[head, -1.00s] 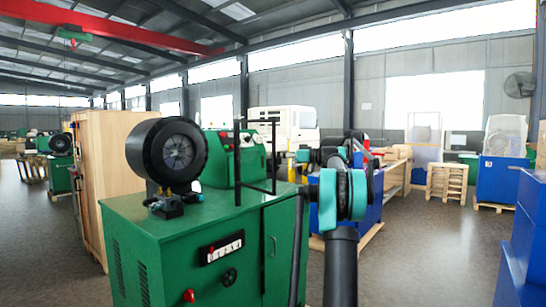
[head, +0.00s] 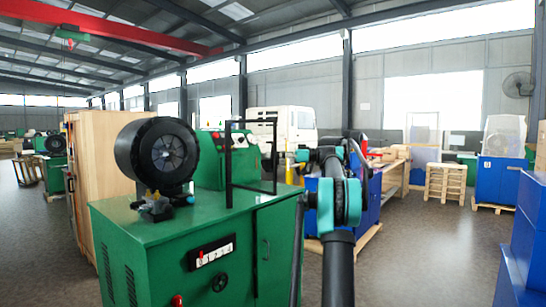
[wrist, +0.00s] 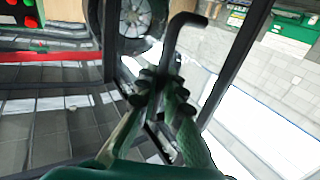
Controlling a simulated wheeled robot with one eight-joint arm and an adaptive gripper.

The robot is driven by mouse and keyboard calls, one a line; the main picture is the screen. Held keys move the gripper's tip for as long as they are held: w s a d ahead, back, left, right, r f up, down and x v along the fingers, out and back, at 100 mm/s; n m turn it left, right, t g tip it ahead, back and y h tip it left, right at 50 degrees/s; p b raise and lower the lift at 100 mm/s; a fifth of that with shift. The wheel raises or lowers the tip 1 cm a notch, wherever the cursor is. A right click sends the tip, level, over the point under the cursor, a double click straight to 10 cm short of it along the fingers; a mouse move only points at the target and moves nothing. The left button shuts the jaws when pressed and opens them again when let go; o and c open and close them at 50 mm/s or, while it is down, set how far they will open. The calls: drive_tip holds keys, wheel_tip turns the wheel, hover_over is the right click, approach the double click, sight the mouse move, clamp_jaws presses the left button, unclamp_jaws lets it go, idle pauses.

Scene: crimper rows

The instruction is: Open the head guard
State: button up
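The head guard (head: 229,165) is a black rectangular frame standing on the green crimper cabinet, right of the round black crimping head (head: 165,153). In the wrist view, dark guard bars (wrist: 238,65) cross the picture, and part of the crimping head (wrist: 135,16) shows at the top. A black bent handle (wrist: 183,38) rises from between the fingertips of my gripper (wrist: 163,84). The fingers are close together and look shut on this handle; its lower part is hidden between them. In the head view my arm's joints hide the fingers.
The green cabinet (head: 170,235) stands in front of me, with a panel, handwheel and red button on its front. A wooden crate (head: 95,180) stands at its left.

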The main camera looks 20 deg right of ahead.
drive_tip(key=shift+o, duration=0.9)
drive_tip(key=shift+a, duration=0.1)
drive_tip(key=v, duration=1.2)
drive_tip(key=shift+w, duration=0.1)
